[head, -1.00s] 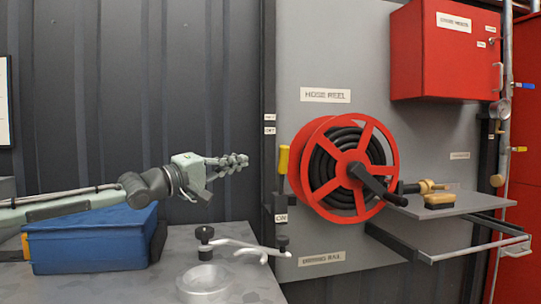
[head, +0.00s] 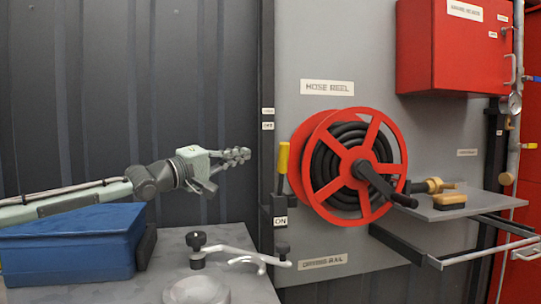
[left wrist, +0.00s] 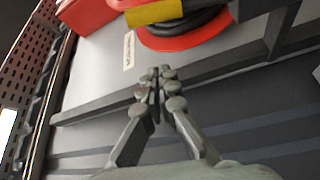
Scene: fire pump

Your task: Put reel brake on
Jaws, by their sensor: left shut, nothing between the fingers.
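The reel brake is a lever with a yellow handle (head: 282,157) standing upright just left of the red hose reel (head: 352,162). An ON label (head: 280,221) sits low by its base, and an OFF label (head: 268,126) is higher on the post. The yellow handle also shows in the left wrist view (left wrist: 154,12), beyond the fingertips. My left gripper (head: 243,155) is shut and empty, a short way left of the handle at about its height and apart from it. Its closed fingers show in the left wrist view (left wrist: 158,86). My right gripper is not in view.
A grey table (head: 235,290) below holds a blue box (head: 75,245), a pale branching fitting (head: 235,254) and a round metal part (head: 195,290). A small shelf (head: 478,203) juts out right of the reel. A red cabinet (head: 452,50) hangs above it.

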